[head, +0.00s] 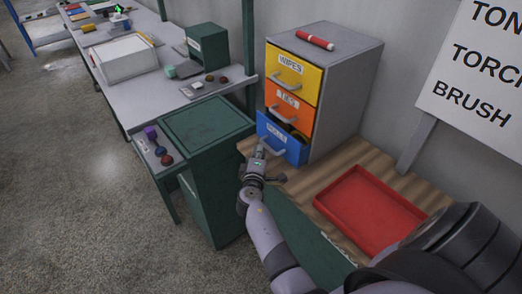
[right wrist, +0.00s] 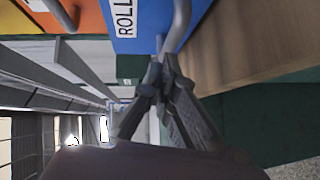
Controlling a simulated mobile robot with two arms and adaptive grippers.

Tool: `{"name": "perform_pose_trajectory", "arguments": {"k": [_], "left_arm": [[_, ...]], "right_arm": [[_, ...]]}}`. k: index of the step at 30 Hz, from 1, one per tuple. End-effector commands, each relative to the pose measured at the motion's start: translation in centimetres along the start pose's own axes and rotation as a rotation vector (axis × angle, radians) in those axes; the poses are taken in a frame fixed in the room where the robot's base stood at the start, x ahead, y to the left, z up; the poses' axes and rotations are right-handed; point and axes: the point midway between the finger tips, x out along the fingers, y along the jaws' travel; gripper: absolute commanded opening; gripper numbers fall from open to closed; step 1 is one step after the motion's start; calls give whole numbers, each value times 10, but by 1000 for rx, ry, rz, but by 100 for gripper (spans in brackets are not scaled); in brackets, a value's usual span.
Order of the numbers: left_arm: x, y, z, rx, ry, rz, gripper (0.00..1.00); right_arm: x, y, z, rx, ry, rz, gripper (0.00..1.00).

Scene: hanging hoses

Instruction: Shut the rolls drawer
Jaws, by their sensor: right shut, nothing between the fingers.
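The rolls drawer (head: 283,136) is the blue bottom drawer of a grey three-drawer cabinet (head: 347,80). It stands partly pulled out, with some dark and yellow contents showing inside. Its grey handle (head: 272,148) is on the front. My right gripper (head: 259,160) is shut and empty, just in front of the drawer near the handle. In the right wrist view the blue front (right wrist: 150,20) fills the top, and the shut fingertips (right wrist: 160,75) are close to the lower end of the handle (right wrist: 178,28); I cannot tell if they touch. My left gripper is not in view.
Above are the yellow wipes drawer (head: 292,76) and an orange drawer (head: 287,106), both nearly flush. A red marker-like cylinder (head: 315,41) lies on the cabinet. A red tray (head: 369,205) sits on the wooden top to the right. A green cabinet (head: 208,130) stands left of my right gripper.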

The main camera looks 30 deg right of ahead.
Motion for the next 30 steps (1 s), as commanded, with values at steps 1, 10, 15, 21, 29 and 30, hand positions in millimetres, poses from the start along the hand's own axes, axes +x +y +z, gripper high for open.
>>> {"name": "perform_pose_trajectory", "arguments": {"k": [1,10,15,21,29,30], "left_arm": [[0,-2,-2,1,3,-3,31],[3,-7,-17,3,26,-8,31],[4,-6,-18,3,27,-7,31],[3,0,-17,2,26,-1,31],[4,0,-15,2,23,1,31],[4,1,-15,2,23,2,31]], "right_arm": [[0,0,0,0,0,0,0],[21,6,20,-2,-3,2,0],[34,10,32,0,-1,0,0],[35,11,34,0,-3,1,0],[36,13,34,-1,-3,3,0],[36,13,34,-1,-3,3,0]]}}
